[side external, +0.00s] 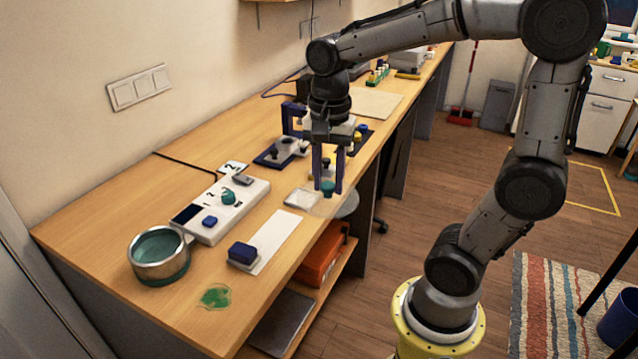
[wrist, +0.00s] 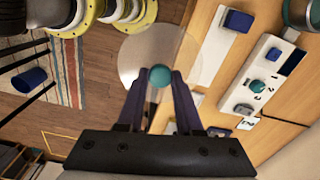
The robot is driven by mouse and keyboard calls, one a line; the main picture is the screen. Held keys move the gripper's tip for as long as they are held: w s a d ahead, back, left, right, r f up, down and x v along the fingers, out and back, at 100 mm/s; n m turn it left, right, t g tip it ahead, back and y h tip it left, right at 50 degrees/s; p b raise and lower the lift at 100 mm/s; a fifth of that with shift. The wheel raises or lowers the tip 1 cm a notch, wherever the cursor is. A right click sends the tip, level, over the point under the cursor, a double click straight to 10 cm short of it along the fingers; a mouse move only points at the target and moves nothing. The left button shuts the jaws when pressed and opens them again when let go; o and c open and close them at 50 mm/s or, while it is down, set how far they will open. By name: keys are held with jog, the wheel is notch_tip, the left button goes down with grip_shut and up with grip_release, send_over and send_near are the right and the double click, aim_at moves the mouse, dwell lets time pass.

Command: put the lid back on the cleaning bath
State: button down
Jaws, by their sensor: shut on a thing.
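The cleaning bath (side external: 160,272) is a round metal tub with a teal inside, open at the top, at the near left end of the bench. Part of it shows at the top right corner of the wrist view (wrist: 291,14). My gripper (side external: 328,184) is shut on the teal knob (wrist: 160,76) of the lid (wrist: 140,55), a clear round disc. The lid hangs below the fingers near the bench's front edge, to the right of the bath and apart from it. In the side view the disc is faint.
A white control box (side external: 243,207) with a teal knob and blue button stands beside the bath. A blue block (side external: 242,252) sits at the end of a white strip (side external: 275,242). A green patch (side external: 215,296) marks the bench near the bath. Dark blue fixtures (side external: 276,155) stand behind my gripper.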

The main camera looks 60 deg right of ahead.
jog(key=w+a+r+n, duration=0.1)
jog(key=w+a+r, duration=0.25)
jog(key=w, duration=0.65)
jog(key=w+a+r+n, duration=0.1)
jog(key=w+a+r, duration=0.1)
jog(key=w+r, duration=0.5)
jog(key=w+a+f+n, duration=0.2)
jog(key=w+a+f, duration=0.4)
jog(key=w, duration=0.4)
jog(key=w+a+f, duration=0.1)
jog(key=a+f, duration=0.2)
jog(key=f, duration=0.3)
jog(key=w+a+f+n, duration=0.1)
jog(key=a+f, duration=0.3)
jog(key=f, duration=0.2)
jog(key=shift+a, duration=0.2)
jog(key=shift+f, duration=0.2)
dwell(0.5)
grip_release()
dwell(0.5)
